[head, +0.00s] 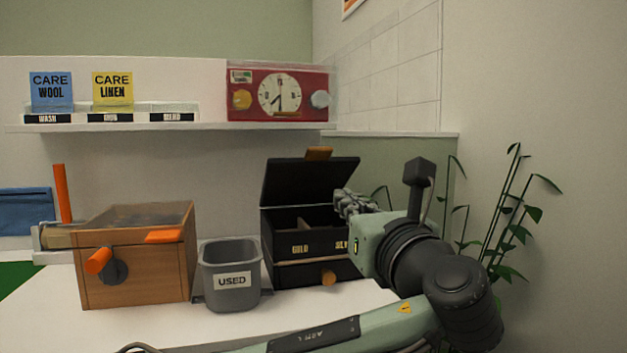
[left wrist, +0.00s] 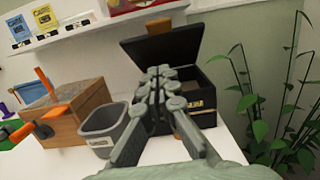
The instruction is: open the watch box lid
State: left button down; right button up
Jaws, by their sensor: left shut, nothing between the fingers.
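The black box (head: 282,244), which looks like the watch box, stands on the white surface with compartments labelled "GOLD" and "SILV…". Its black lid (head: 308,182) is raised and leans back, with a wooden tab (head: 319,153) on its top edge. The lid also shows in the left wrist view (left wrist: 185,44). My left gripper (head: 342,200) is shut and empty at the right side of the box, by the lid's lower right corner. In the left wrist view, its fingers (left wrist: 160,74) overlap the box opening; whether they touch the lid is unclear. My right gripper is out of view.
A grey bin (head: 230,278) labelled "USED" stands just left of the black box. Left of it is a wooden box (head: 150,265) with an orange handle. A shelf (head: 250,126) with a red clock box (head: 278,92) runs above. A plant (head: 505,230) stands at right.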

pick_arm(q)
send_near(317, 157)
notch_tip(317, 157, down, 3)
jog(key=w+a, duration=0.1)
jog(key=w, duration=0.2)
jog(key=w+r, duration=0.1)
jog(key=w+r+p, duration=0.1)
jog(key=r, duration=0.1)
jog(key=shift+a, duration=0.35)
jog(key=shift+w+r, duration=0.3)
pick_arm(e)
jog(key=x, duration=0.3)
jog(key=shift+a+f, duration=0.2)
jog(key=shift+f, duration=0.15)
pick_arm(q)
jog(key=shift+r+p, duration=0.1)
jog(key=shift+p, duration=0.2)
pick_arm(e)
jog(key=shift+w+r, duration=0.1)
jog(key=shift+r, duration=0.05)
